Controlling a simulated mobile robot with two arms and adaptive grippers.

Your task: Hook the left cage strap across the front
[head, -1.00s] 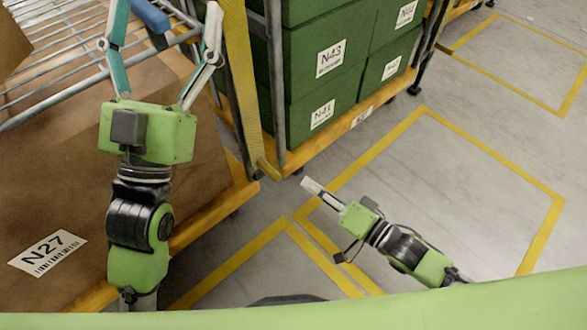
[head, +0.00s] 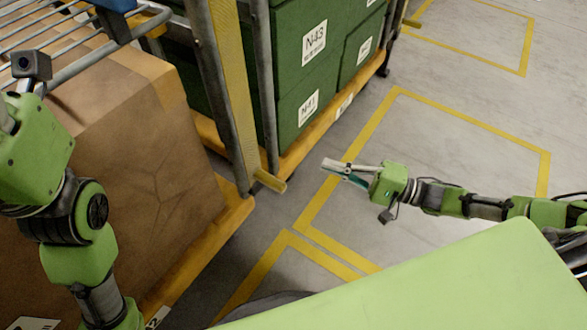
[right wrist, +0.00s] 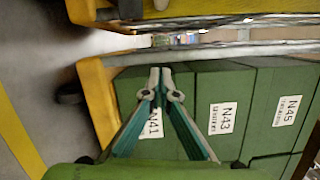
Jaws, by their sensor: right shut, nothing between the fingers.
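A yellow strap (head: 232,90) hangs down the grey posts between the left cage, with its cardboard box (head: 150,150), and the cage of green crates. A short yellow piece (head: 270,181) juts out at the strap's lower end, by the cage's base corner. I cannot tell whether it is joined to the strap. My right gripper (head: 327,166) is shut and empty, to the right of the strap and apart from it, over the floor. In the right wrist view its fingertips (right wrist: 160,72) meet in front of the green crates. My left arm is at the left edge, its fingers out of frame.
Green crates (head: 325,18) with labels fill the cage behind the strap. A blue piece (head: 115,5) sits by the left cage's wire rail (head: 110,45). Yellow floor lines (head: 480,122) mark open grey floor at right.

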